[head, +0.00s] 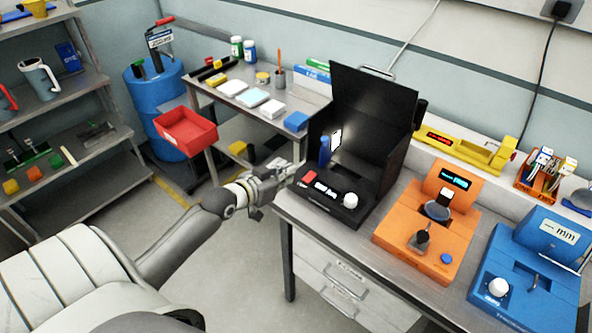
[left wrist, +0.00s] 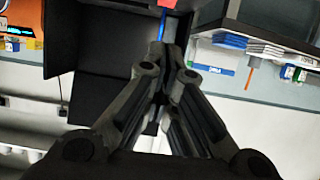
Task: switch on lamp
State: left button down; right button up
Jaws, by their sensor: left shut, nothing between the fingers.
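A black box module (head: 375,113) with a raised back panel stands at the left end of the workbench. Its front panel has a red button (head: 309,176), a small lit display (head: 326,189) and a white knob (head: 350,200). A bright white patch (head: 336,138) and a blue upright part (head: 324,150) show inside the box; the blue part also shows in the left wrist view (left wrist: 161,27). My left gripper (head: 297,170) is shut and empty, just left of the front panel near the red button; contact cannot be told. My right gripper is not in view.
An orange module (head: 390,235) and a blue module (head: 510,270) stand to the right on the workbench (head: 292,207). A side table (head: 215,97) with boxes and bottles is behind my left gripper. A red bin (head: 187,135) is to the left. Open floor lies below my arm.

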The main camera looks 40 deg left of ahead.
pick_arm(q)
jog(key=v, duration=0.3)
jog(key=shift+s+f, duration=0.2)
jog(key=shift+f, duration=0.05)
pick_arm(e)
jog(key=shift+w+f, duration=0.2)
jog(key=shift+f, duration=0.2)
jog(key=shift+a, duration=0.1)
